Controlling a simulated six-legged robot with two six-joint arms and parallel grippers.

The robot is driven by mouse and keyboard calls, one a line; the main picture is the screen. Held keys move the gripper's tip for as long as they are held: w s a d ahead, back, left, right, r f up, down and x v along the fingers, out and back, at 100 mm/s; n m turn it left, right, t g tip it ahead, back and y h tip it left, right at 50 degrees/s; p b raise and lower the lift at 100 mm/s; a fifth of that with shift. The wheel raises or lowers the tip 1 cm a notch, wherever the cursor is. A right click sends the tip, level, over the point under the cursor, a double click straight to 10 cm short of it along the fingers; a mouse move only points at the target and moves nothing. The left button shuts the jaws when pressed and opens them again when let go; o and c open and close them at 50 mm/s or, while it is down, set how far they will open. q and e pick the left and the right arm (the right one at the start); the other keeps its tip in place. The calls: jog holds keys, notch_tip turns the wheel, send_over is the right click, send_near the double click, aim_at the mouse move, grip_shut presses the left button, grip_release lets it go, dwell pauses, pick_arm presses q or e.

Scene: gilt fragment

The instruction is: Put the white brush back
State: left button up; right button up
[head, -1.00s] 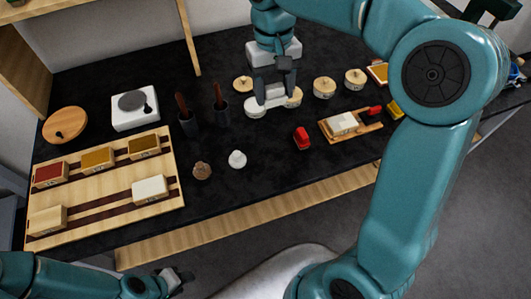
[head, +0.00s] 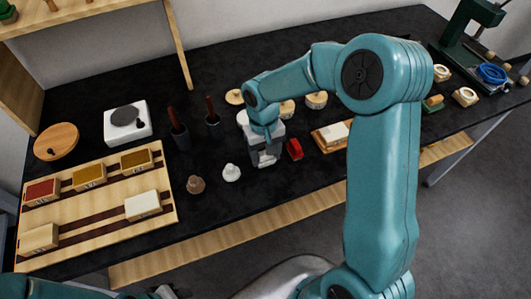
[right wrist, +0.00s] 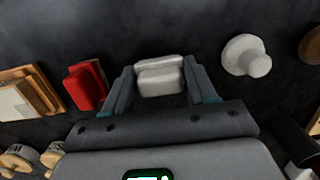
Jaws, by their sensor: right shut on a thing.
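My right gripper (head: 264,160) is low over the black bench, left of a small red block (head: 293,149). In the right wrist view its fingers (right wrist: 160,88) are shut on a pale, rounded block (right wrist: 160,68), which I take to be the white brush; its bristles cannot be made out. In the head view the gripper mostly hides it. A white knobbed piece (head: 231,172) stands to the gripper's left and also shows in the right wrist view (right wrist: 246,56). My left gripper (head: 166,292) is cut off at the bottom edge, its fingers unclear.
A wooden board (head: 95,215) with several coloured blocks lies left. A brown knobbed piece (head: 196,184) stands near it. Two dark cups (head: 181,141) hold upright handles. A wooden tray (head: 318,138) with a white block is right of the red block. Round tins (head: 316,101) stand behind.

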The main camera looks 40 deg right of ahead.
jog(key=shift+f, duration=0.2)
jog(key=shift+f+b, duration=0.25)
jog(key=shift+b, duration=0.05)
jog(key=o, duration=1)
jog(key=shift+r, duration=0.1)
jog(key=shift+r+p, duration=0.2)
jog(key=shift+p, duration=0.1)
jog(key=r, duration=0.4)
jog(key=w+r, duration=0.1)
jog(key=r, duration=0.7)
jog(key=shift+w+d+b, duration=0.2)
jog(key=shift+b, duration=0.15)
